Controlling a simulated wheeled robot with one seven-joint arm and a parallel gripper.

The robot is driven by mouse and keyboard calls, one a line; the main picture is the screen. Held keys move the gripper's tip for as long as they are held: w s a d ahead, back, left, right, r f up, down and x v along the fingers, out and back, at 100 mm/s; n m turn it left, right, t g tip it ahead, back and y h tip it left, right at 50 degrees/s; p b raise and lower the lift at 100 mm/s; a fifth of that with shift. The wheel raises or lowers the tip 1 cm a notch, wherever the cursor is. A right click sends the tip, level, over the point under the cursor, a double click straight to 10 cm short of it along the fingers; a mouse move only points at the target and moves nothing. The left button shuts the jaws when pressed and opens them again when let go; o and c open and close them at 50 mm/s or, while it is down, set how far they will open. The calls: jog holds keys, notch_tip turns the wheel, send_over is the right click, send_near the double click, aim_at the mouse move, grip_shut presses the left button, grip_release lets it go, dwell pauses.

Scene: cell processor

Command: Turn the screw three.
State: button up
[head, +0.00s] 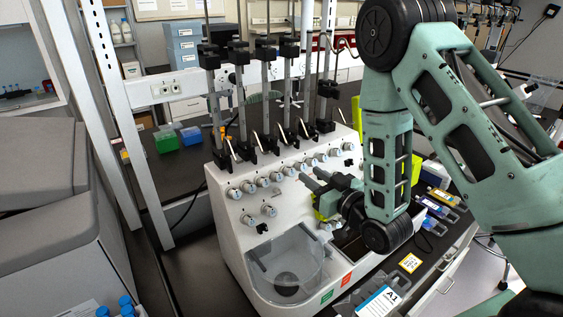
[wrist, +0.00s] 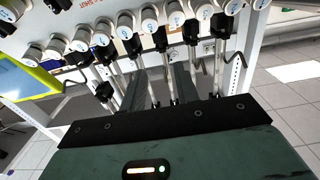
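The white cell processor (head: 225,222) carries a slanted row of round grey-white screw knobs (head: 262,182) with blue marks, and a few lower knobs (head: 269,210). My gripper (head: 309,183) is in front of the machine's face, below the right half of the row, fingers pointing left. In the wrist view the two dark fingers (wrist: 161,88) stand apart with nothing visible between them, so it is open. Knobs (wrist: 125,25) arc across the top of that view, beyond the fingertips. No contact with a knob is visible.
Tall black clamps on rods (head: 265,55) rise behind the row. A clear round container (head: 287,265) sits at the machine's lower front. A yellow-framed screen (wrist: 25,80) shows in the wrist view. Labelled cards (head: 382,300) lie on the bench at right. Green box (head: 166,142) stands behind left.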

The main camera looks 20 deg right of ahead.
aim_at(279, 151)
jog(key=shift+f+b+x, duration=0.2)
jog(key=shift+b+x, duration=0.85)
jog(key=shift+b, duration=1.9)
jog(key=shift+b, duration=0.35)
jog(key=p+x, duration=0.2)
jog(key=x, duration=0.1)
jog(key=p+x, duration=0.2)
jog(key=x, duration=0.2)
jog(key=p+x, duration=0.2)
jog(key=x, duration=0.2)
jog(key=shift+r, duration=0.3)
jog(key=shift+w+f, duration=0.1)
jog(key=shift+w, duration=0.25)
jog(key=shift+c, duration=0.3)
grip_shut()
